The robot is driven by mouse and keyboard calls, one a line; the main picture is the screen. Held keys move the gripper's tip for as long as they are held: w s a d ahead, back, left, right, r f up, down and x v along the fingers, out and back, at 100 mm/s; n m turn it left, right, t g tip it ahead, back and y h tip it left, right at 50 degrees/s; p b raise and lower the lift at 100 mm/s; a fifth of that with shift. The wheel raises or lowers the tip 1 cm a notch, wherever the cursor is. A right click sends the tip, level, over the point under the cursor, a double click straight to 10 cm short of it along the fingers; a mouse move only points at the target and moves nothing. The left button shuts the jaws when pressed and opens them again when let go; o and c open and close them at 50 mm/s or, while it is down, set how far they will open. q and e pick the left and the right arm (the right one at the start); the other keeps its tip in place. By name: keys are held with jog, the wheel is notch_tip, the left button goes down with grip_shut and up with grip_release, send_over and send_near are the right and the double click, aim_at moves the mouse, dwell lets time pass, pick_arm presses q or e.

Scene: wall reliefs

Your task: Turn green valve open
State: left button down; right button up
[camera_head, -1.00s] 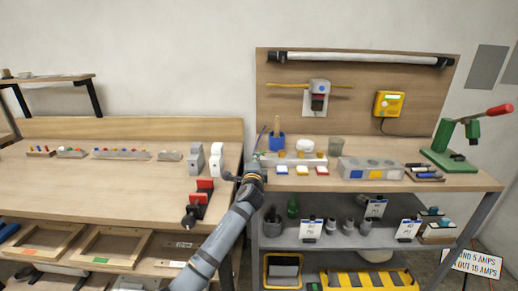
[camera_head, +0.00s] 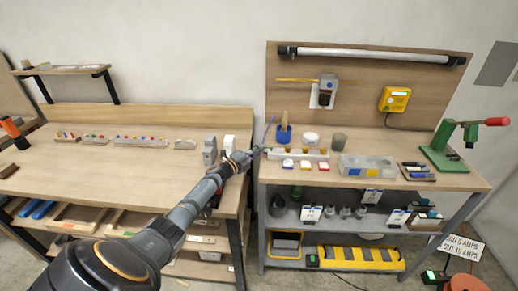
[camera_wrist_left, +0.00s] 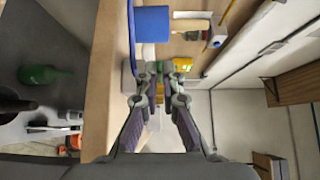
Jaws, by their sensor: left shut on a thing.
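My left gripper (camera_head: 263,150) is at the left edge of the right workbench, beside the white block with several pegs (camera_head: 298,154). In the left wrist view its fingers (camera_wrist_left: 159,72) are closed together on something small, mostly hidden between the tips; I cannot tell what it is. No part is clearly recognizable as a green valve. A green bottle-like thing (camera_wrist_left: 45,74) stands on the shelf below the bench top. A green press with a red handle (camera_head: 448,148) stands at the bench's far right. My right gripper is out of view.
A blue cup (camera_head: 284,135) stands just behind my left gripper, with a thin blue rod near it. A grey box (camera_head: 367,165) and a yellow wall unit (camera_head: 395,99) are farther right. The left bench (camera_head: 60,180) has a wide clear top.

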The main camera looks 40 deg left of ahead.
pick_arm(q)
jog(key=shift+w+a+m+h+b, duration=0.25)
jog(key=shift+m+h+b, duration=0.45)
jog(key=shift+h+b, duration=0.2)
jog(key=c, duration=1.5)
grip_release()
jog(key=v, duration=1.2)
jog(key=shift+r, duration=0.2)
